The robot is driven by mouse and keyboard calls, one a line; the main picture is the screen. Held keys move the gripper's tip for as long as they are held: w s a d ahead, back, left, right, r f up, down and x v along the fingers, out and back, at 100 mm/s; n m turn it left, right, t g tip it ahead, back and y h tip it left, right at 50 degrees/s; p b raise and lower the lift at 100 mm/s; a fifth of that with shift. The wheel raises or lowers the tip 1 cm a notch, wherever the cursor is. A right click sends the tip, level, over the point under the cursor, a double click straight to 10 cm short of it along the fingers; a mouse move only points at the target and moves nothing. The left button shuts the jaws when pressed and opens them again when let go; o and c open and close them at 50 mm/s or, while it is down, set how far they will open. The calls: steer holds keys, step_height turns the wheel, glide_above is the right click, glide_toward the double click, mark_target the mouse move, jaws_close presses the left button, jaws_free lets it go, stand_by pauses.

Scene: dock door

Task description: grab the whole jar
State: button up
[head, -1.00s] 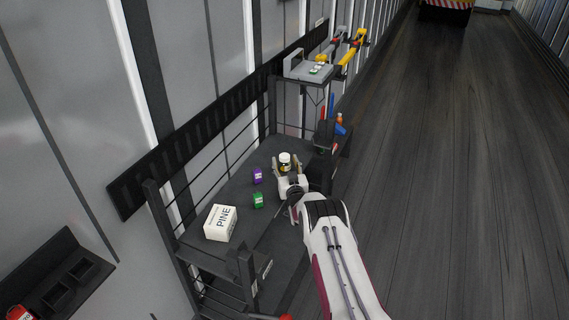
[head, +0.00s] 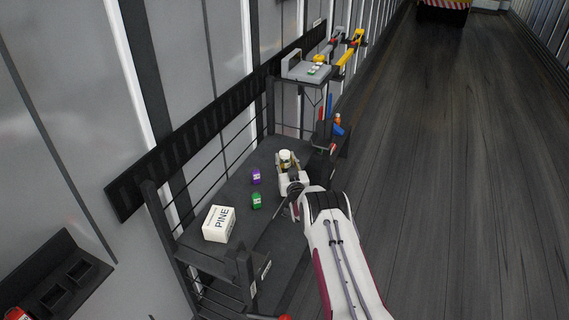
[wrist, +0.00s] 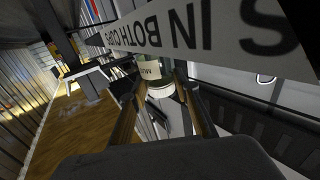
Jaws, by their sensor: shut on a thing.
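I cannot tell whether the jar's base touches the shelf.
A purple bottle (head: 255,176) and a green bottle (head: 256,201) stand left of my gripper. A white box marked PINE (head: 219,223) stands nearer on the shelf (head: 232,188). Blue and red items stand beyond the gripper. A dark rail runs along the wall behind.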

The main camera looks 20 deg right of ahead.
mark_target(286, 155)
step_height(286, 155, up, 5)
steer(key=shift+r, duration=0.1)
steer(key=s+d, duration=1.3)
steer(key=shift+s+d, duration=0.3)
